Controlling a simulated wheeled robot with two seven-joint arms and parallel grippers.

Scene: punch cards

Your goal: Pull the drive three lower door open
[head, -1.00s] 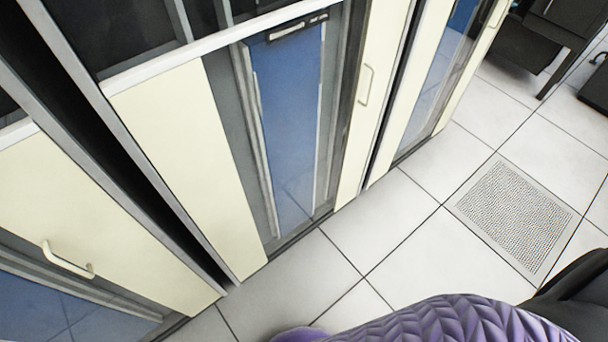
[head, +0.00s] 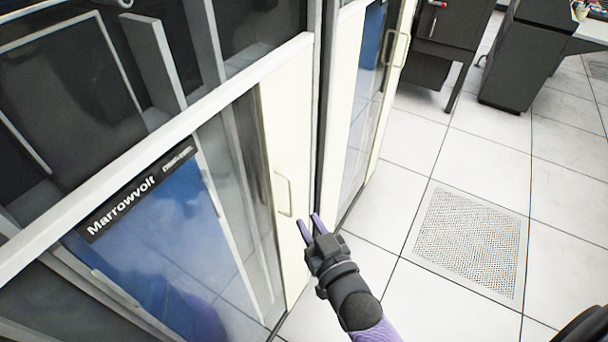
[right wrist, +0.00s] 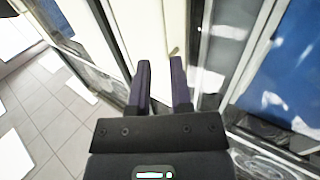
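A cream lower door panel (head: 287,160) with a cream bar handle (head: 284,194) stands in the middle of the head view, at the right edge of the Marrowvolt cabinet. The door looks shut. I see no label reading drive three. My right gripper (head: 309,219) is open and empty, just to the right of the handle and slightly below it, apart from it in the picture. In the right wrist view, the purple fingers (right wrist: 160,66) are spread toward the cream panel (right wrist: 150,28). A small handle end (right wrist: 173,50) shows beyond the right finger. My left gripper is out of view.
A second cream cabinet door with a handle (head: 402,50) stands farther right. Dark machines (head: 525,55) stand at the back right.

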